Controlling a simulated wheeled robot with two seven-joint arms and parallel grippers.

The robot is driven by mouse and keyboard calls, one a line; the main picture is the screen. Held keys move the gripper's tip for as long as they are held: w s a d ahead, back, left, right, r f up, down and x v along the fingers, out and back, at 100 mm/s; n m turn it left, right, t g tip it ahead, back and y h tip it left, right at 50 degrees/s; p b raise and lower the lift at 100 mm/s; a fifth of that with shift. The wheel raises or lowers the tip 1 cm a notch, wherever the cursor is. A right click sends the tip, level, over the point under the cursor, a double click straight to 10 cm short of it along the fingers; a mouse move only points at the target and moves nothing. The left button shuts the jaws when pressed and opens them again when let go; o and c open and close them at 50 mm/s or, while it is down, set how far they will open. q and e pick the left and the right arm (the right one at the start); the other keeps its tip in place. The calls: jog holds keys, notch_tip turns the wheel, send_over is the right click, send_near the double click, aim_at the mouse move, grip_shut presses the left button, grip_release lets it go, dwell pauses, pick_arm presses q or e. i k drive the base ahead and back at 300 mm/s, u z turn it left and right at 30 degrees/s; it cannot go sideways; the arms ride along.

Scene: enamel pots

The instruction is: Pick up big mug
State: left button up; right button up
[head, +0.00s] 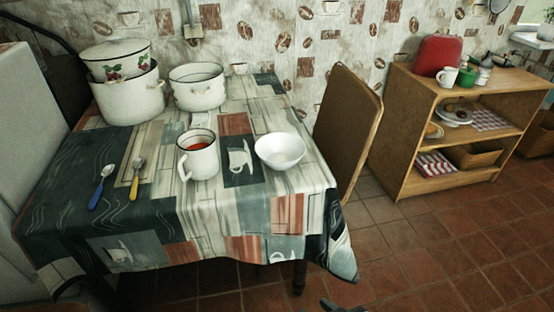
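The big mug (198,158) is white enamel with a dark rim and red contents. It stands upright on the patterned tablecloth near the middle of the table (160,252), its handle toward the left. No gripper touches it. A small dark tip, apparently of my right gripper (340,305), shows at the bottom edge, low and to the right of the table. Most of it is cut off, so its opening cannot be told. My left gripper is not in view.
A white bowl (280,151) stands right of the mug. A blue-handled spoon (101,187) and a yellow-handled one (136,180) lie left. Pots (130,100) (197,90) stand behind. A chair (347,125) is at the table's right; a wooden shelf (400,130) stands farther right.

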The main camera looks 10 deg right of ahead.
aim_at(197, 147)
jog(key=u, duration=0.85)
jog(key=i, duration=0.75)
jog(key=z, duration=1.9)
